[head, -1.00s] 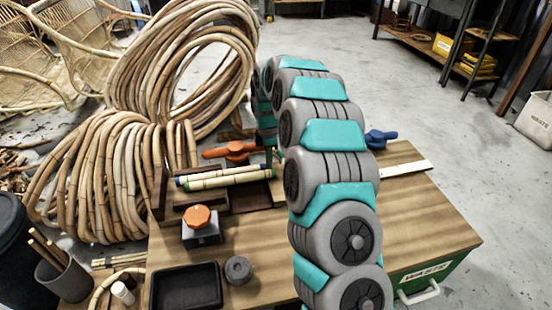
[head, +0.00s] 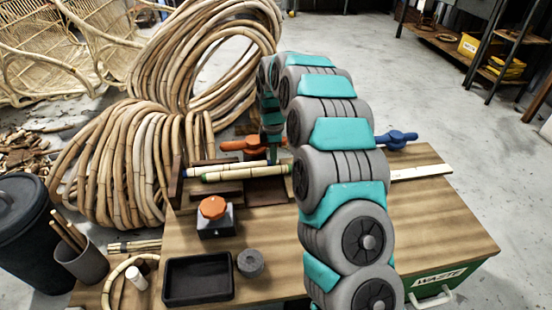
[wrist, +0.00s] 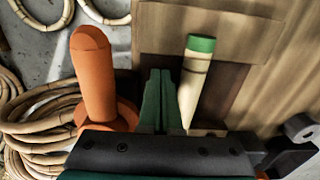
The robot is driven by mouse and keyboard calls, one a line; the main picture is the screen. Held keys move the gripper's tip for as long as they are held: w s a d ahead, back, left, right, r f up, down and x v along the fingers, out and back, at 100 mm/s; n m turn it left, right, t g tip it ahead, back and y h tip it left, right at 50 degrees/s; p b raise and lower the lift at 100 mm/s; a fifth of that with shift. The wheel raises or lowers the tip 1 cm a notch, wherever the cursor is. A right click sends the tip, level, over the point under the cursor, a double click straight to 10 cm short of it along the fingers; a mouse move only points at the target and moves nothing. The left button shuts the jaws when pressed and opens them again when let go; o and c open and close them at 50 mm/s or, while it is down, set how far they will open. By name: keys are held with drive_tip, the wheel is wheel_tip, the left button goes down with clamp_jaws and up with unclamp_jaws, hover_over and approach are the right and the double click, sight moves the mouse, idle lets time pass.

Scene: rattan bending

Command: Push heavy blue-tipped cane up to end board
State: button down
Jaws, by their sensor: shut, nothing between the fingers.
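The blue-tipped cane (head: 225,168) lies at the back of a dark wooden jig in the head view. Its blue tip is at the left, close against the dark upright end board (head: 175,182); whether they touch I cannot tell. A green-tipped cane (head: 245,173) lies in front, its left end further from the board. It also shows in the wrist view (wrist: 194,80). My gripper (head: 271,158) is shut and empty, low at the right end of the blue-tipped cane. Its green fingers (wrist: 160,90) hide that cane in the wrist view.
An orange-knobbed block (head: 215,215), a black tray (head: 198,278) and a grey cylinder (head: 250,263) are in front. A blue handle (head: 398,139) is right. Cane coils are behind left.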

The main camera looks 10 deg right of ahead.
wheel_tip(320, 180, up, 8)
drive_tip(key=shift+f, duration=0.15)
idle(0.4)
